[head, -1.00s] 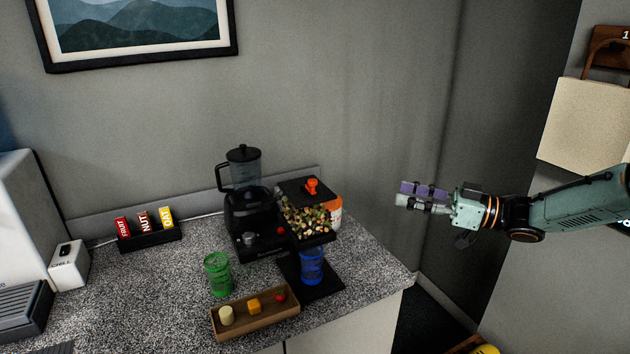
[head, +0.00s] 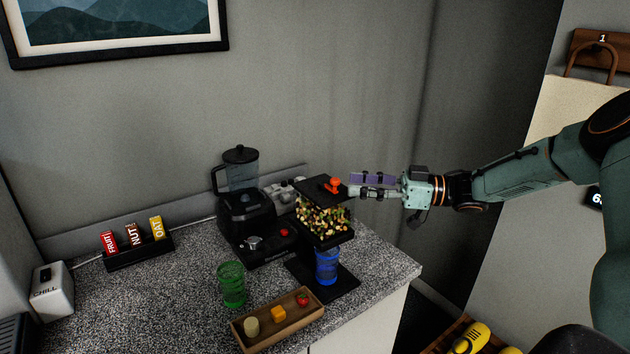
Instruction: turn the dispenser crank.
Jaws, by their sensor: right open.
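The dispenser (head: 324,219) stands on the counter, with a clear bin of mixed nuts or trail mix under a black top. Its orange crank (head: 333,185) sits on that top. A blue cup (head: 326,265) stands on the black base below the bin. My right gripper (head: 350,186) is open, its fingers pointing left at the crank, very close to it. I cannot tell whether they touch it or are around it. My left gripper is not in view.
A black blender (head: 243,205) stands just left of the dispenser. A green cup (head: 232,284) and a wooden tray (head: 278,321) with small pieces stand in front. A black rack (head: 138,252) of labelled bars is at the left. The counter's right edge is close to the dispenser.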

